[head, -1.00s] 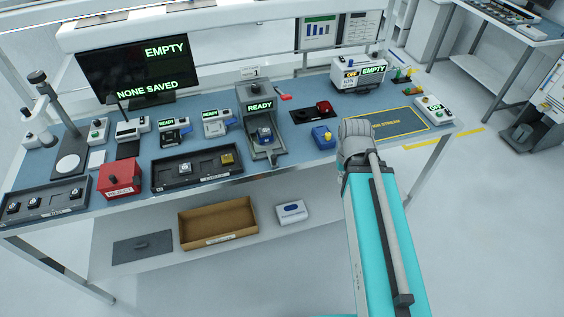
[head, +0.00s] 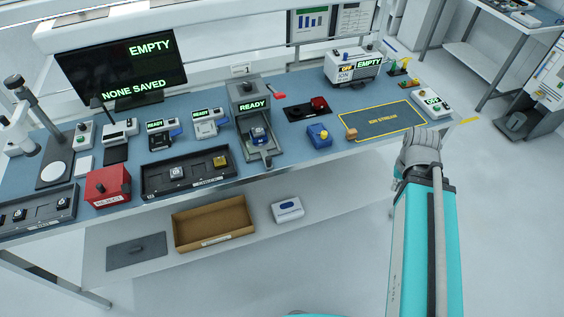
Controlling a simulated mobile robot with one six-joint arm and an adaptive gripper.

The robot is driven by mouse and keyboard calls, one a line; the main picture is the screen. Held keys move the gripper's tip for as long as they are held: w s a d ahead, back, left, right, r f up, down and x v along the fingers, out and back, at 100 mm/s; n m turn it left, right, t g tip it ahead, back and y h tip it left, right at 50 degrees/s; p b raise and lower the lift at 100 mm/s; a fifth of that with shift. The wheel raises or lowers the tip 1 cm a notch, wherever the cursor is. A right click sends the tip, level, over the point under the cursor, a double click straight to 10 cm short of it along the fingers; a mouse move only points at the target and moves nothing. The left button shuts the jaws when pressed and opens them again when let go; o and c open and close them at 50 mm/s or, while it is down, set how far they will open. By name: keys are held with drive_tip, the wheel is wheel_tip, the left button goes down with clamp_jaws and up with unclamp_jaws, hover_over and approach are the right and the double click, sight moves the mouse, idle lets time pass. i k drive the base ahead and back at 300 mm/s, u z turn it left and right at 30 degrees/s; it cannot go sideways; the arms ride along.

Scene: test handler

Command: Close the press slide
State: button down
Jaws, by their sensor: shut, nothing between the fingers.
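The grey press (head: 243,92) stands at the back middle of the blue bench in the head view, its display reading READY. A red handle (head: 278,90) sticks out at its right side. The press slide (head: 266,154) extends out of the front of the press toward the bench's front edge. A blue and silver part (head: 258,135) sits on the slide. My teal arm rises at the right, its grey joint near the bench's front right edge, well apart from the slide. My gripper cannot be made out.
A red bin (head: 108,187) stands further left. The floor in front is clear.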

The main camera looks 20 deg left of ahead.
sight(262, 147)
drive_tip(key=z, duration=0.15)
drive_tip(key=k, duration=1.8)
drive_tip(key=u, duration=0.75)
drive_tip(key=i, duration=1)
drive_tip(key=u, duration=0.05)
